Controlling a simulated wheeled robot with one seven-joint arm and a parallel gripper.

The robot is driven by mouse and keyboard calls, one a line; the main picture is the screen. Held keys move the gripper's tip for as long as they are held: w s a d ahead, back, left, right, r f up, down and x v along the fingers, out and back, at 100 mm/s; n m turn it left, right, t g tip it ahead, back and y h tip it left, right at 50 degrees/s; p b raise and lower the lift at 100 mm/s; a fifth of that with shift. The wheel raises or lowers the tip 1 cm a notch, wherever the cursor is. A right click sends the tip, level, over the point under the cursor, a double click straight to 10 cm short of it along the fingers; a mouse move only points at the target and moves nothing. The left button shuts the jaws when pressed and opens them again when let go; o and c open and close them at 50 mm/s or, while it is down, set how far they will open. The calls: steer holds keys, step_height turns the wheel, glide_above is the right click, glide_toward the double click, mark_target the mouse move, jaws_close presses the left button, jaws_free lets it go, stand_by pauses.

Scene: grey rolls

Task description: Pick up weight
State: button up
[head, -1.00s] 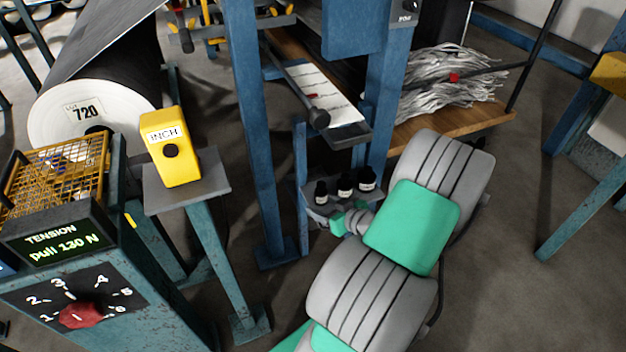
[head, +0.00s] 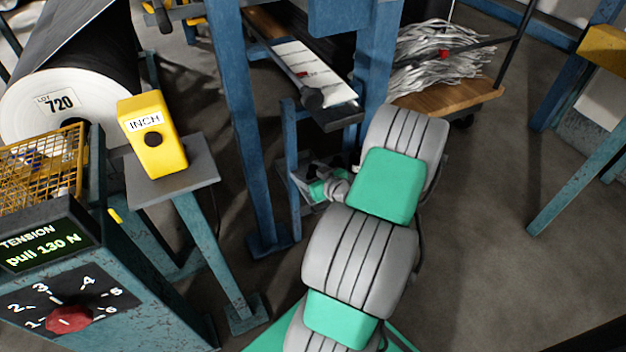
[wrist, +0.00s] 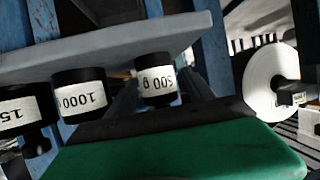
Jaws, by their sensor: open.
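Three black cylindrical weights with white labels show in the wrist view, upside down against a grey shelf (wrist: 110,48). They are a 500 g weight (wrist: 156,80), a 1000 weight (wrist: 80,96), and one at the left edge whose cut-off label starts with 15 (wrist: 22,112). My gripper (head: 322,182) is at the small shelf on the blue frame in the head view and largely hides the weights there. It is open, with no weight seen held. Its green and black part fills the bottom of the wrist view; the fingertips are not clear there.
Blue posts (head: 238,130) stand close to the shelf on the left. A yellow INCH box (head: 152,135) sits on a stand, beside the tension console (head: 60,255). A wooden cart (head: 450,98) with shredded strips is behind my arm.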

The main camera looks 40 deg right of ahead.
steer(key=shift+c, duration=0.4)
jaws_close()
stand_by(0.4)
